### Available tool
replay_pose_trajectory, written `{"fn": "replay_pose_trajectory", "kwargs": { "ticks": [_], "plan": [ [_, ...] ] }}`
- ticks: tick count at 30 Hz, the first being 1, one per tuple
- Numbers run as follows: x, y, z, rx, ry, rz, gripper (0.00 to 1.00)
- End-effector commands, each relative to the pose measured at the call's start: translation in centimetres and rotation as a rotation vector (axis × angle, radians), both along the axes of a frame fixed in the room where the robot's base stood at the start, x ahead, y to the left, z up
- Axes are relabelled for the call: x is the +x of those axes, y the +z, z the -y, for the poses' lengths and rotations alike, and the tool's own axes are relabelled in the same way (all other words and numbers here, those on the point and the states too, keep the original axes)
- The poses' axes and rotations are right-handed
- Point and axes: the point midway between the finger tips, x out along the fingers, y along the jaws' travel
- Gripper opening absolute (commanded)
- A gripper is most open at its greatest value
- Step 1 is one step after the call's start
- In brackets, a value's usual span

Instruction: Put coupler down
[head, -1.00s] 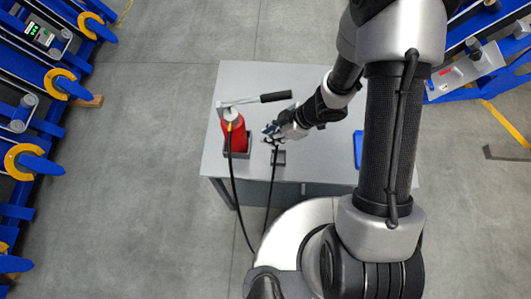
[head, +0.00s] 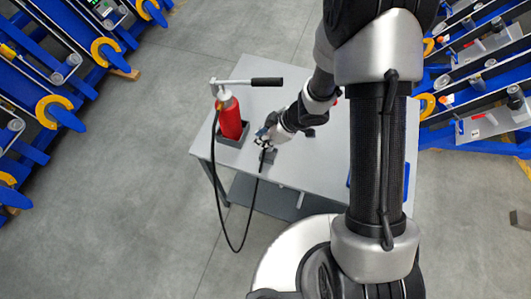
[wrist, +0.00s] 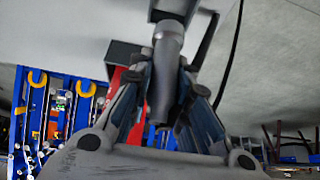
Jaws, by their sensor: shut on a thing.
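My gripper (head: 265,137) is low over the left front part of the grey table (head: 265,97), just right of the red hand pump (head: 230,118). It is shut on the coupler (wrist: 165,85), a grey cylinder between the two fingers in the wrist view. In the head view the coupler is mostly hidden by the fingers. The black hose (head: 219,205) hangs from the pump in a loop off the table's front edge and rises to the gripper. A small dark grey holder (head: 270,157) is close under the gripper; I cannot tell if the coupler touches it.
The pump stands in a dark tray, its lever with black grip (head: 267,82) reaching right above the table. A blue item on the table's right side is mostly hidden by my arm. Blue racks with yellow rings (head: 105,50) stand left and right. The table's back is clear.

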Motion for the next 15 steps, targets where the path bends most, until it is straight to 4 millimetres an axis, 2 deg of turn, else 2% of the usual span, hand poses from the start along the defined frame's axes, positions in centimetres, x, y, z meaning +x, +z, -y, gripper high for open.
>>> {"fn": "replay_pose_trajectory", "kwargs": {
  "ticks": [1, 7, 12, 15],
  "plan": [
    [0.0, -1.2, 0.0, 0.001, -0.002, -0.001, 0.0],
    [0.0, -2.4, 0.0, 0.001, -0.001, 0.001, 0.0],
    [0.0, -5.0, 0.0, 0.0, -0.001, 0.0, 0.0],
    [0.1, -5.6, 0.0, 0.0, 0.0, 0.002, 0.0]
  ]
}}
